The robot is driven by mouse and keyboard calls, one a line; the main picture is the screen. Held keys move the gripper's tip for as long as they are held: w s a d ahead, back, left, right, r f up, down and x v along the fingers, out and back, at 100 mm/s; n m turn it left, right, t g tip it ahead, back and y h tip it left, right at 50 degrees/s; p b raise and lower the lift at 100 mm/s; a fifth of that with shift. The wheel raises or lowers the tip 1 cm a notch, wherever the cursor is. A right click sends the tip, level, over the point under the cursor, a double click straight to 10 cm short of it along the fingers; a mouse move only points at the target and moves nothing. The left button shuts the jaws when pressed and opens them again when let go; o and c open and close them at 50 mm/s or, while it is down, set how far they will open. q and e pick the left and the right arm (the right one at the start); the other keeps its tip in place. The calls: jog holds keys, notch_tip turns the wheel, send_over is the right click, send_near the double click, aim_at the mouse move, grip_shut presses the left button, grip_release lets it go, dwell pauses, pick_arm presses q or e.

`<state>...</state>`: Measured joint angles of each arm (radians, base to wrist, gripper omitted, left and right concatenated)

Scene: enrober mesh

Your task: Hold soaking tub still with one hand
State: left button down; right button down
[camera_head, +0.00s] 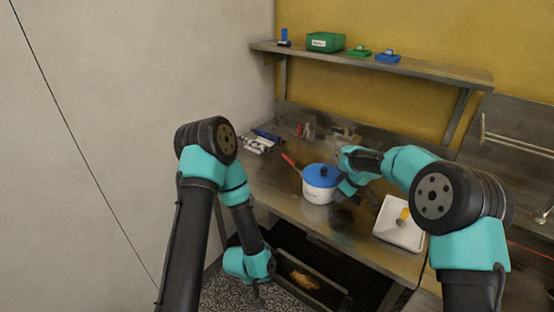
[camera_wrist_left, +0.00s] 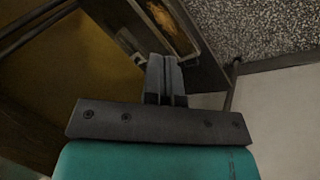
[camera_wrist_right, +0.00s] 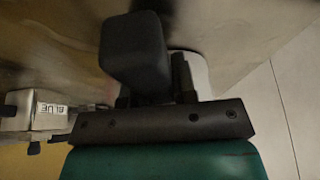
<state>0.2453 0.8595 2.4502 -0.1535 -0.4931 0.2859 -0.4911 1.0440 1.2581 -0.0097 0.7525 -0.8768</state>
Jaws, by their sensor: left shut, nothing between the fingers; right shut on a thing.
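A round white tub with a blue lid (camera_head: 320,176) stands upright on the bench. A shallow white tray (camera_head: 395,232) sits to its right; I cannot read which one is the soaking tub. My right gripper (camera_head: 352,192) is low, just right of the lidded tub. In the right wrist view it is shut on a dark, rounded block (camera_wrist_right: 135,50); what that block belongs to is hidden. A pale rounded shape (camera_wrist_right: 197,72) shows behind the fingers. My left gripper (camera_head: 258,290) is shut and empty, low before the bench; its fingertips (camera_wrist_left: 163,75) show in the left wrist view.
A yellow-handled item (camera_head: 404,215) rests in the tray. A red-handled tool (camera_head: 290,160) leans by the lidded tub. A shelf (camera_head: 400,68) with green and blue containers runs above. Markers (camera_head: 262,140) lie at back left.

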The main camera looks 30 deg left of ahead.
pick_arm(q)
jog(key=w+a+r+n+t+y, duration=0.1)
jog(key=w+a+r+n+t, duration=0.3)
jog(key=w+a, duration=0.3)
jog(key=w+a+r+n+t, duration=0.4)
jog(key=w+a+r, duration=0.1)
jog(key=a, duration=0.3)
jog(key=w+a+r+n+t+h, duration=0.1)
jog(key=a+r+n+t+h, duration=0.3)
jog(key=a+r, duration=0.8)
jog(key=shift+w+r+n+t+h, duration=0.35)
jog(key=shift+r+t+h, duration=0.55)
jog(key=shift+h, duration=0.3)
jog(key=x, duration=2)
jog(key=shift+w+d+f, duration=0.15)
jog(key=shift+f, duration=0.05)
jog(key=shift+w+d+r, duration=0.15)
jog(key=shift+d+r, duration=0.1)
jog(key=shift+d, duration=0.25)
jog(key=shift+w+d+r, duration=0.1)
jog(key=shift+d+r, duration=0.2)
jog(key=shift+d, duration=0.2)
jog(key=shift+w+d+r, duration=0.25)
jog(key=shift+d, duration=0.4)
